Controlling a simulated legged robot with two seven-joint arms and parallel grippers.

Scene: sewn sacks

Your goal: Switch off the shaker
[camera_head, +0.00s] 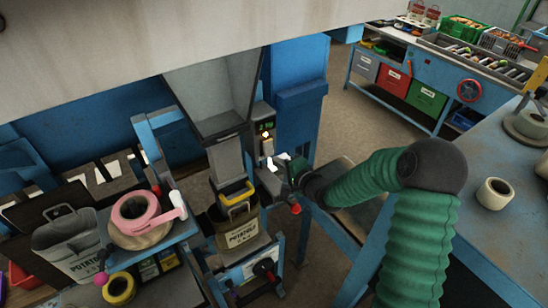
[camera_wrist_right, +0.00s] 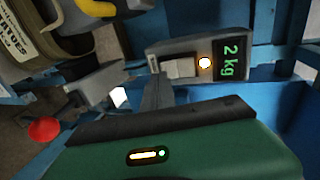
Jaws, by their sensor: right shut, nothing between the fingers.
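The control box (camera_head: 265,122) is on the blue frame beside the hopper chute (camera_head: 222,125). In the right wrist view it has a pale rocker switch (camera_wrist_right: 180,68), a lit orange lamp (camera_wrist_right: 204,63) and a green "2 kg" display (camera_wrist_right: 230,60). My right gripper (camera_head: 275,163) is just below the box in the head view, shut and empty. In the wrist view its grey fingers (camera_wrist_right: 157,90) point at the box, close to the switch's left end. I cannot tell whether they touch it. My left gripper is not in view.
A potato sack (camera_head: 240,235) hangs under the chute, with a yellow clamp (camera_head: 236,191) at its mouth. A red knob (camera_head: 296,208) is close below my right gripper. A pink tape dispenser (camera_head: 137,212) stands left. A blue bench (camera_head: 500,225) is on the right.

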